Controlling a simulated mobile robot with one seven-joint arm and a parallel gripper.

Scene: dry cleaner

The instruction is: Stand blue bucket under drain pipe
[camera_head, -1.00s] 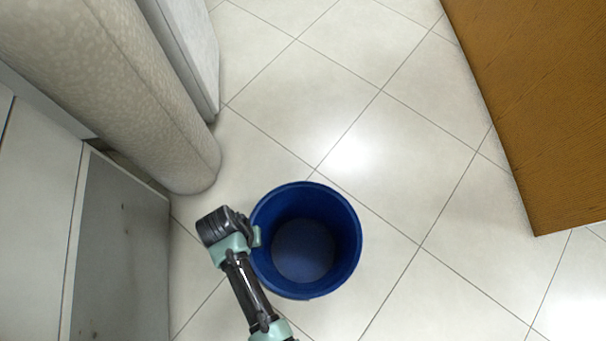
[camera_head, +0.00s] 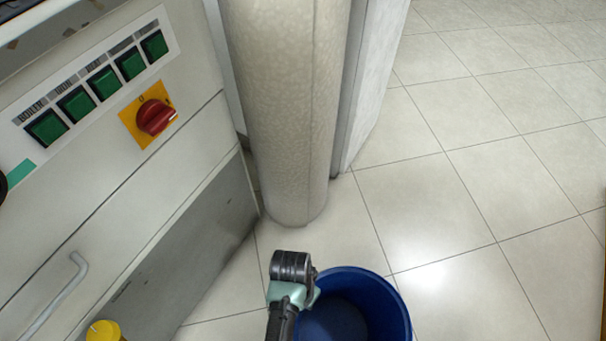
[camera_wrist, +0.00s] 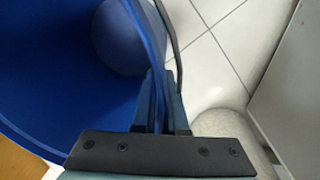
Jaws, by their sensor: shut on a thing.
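The blue bucket (camera_head: 362,300) is upright and looks empty inside. It is low in the head view, its bottom cut off by the picture edge. It fills the left of the wrist view (camera_wrist: 60,70), where its rim runs between the fingers. My gripper (camera_head: 314,285) is shut on the left side of the bucket's rim; its fingers show in the wrist view (camera_wrist: 163,105). I cannot tell whether the bucket touches the floor. I cannot identify the drain pipe for sure; a bent grey tube or handle (camera_head: 58,300) is on the machine front at the lower left.
A machine with green buttons (camera_head: 105,84) and a red knob (camera_head: 155,116) stands at the left. A yellow knob (camera_head: 103,331) shows at the bottom. A thick cream column (camera_head: 285,110) stands behind the bucket. Tiled floor (camera_head: 450,200) is clear to the right.

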